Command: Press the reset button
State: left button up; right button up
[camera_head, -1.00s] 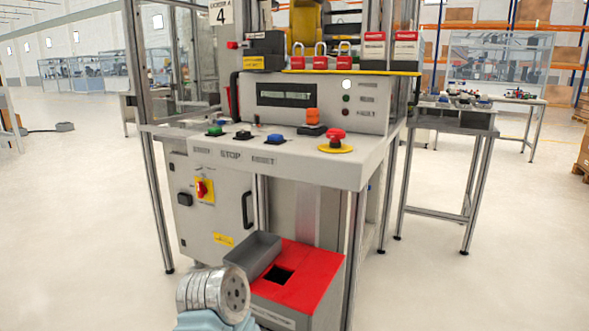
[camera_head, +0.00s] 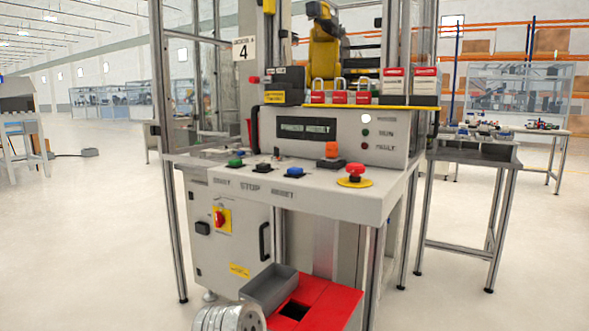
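The reset button (camera_head: 295,172) is a blue button on the slanted front of the grey control panel (camera_head: 330,200), above the printed word RESET. A black button (camera_head: 262,168) above STOP and a green button (camera_head: 235,163) stand to its left. A red mushroom button (camera_head: 355,170) on a yellow disc is to its right. An orange switch (camera_head: 332,150) on a dark base stands behind, between the blue and red buttons. Nothing touches the blue button. Neither gripper is in view.
A display (camera_head: 307,130) with small lights sits behind the buttons. Below are a grey cabinet (camera_head: 225,245), a red box (camera_head: 325,305) with a grey tray (camera_head: 270,288), and metal discs (camera_head: 228,318) at the bottom edge. Floor (camera_head: 90,240) to the left is clear.

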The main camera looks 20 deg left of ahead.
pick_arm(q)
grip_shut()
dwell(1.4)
